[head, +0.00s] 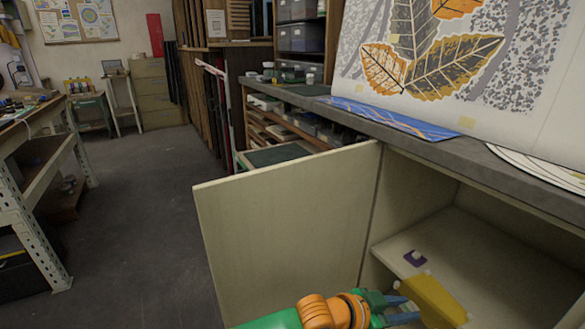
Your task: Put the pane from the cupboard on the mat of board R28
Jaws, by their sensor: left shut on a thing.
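My left gripper (402,306) reaches in at the bottom of the head view, in front of the open cupboard (415,195). It is shut on a flat yellow pane (437,302), held tilted at the cupboard's opening, over the front of its shelf. The gripper partly covers the pane's left side. My right gripper is not in view. I cannot make out a board marked R28 or its mat.
The cupboard door (290,225) stands open to the left of my gripper. The worktop (440,150) above carries a blue patterned sheet (385,117) and a large leaf picture (450,60). A workbench (35,150) stands at left; the floor (140,215) between is clear.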

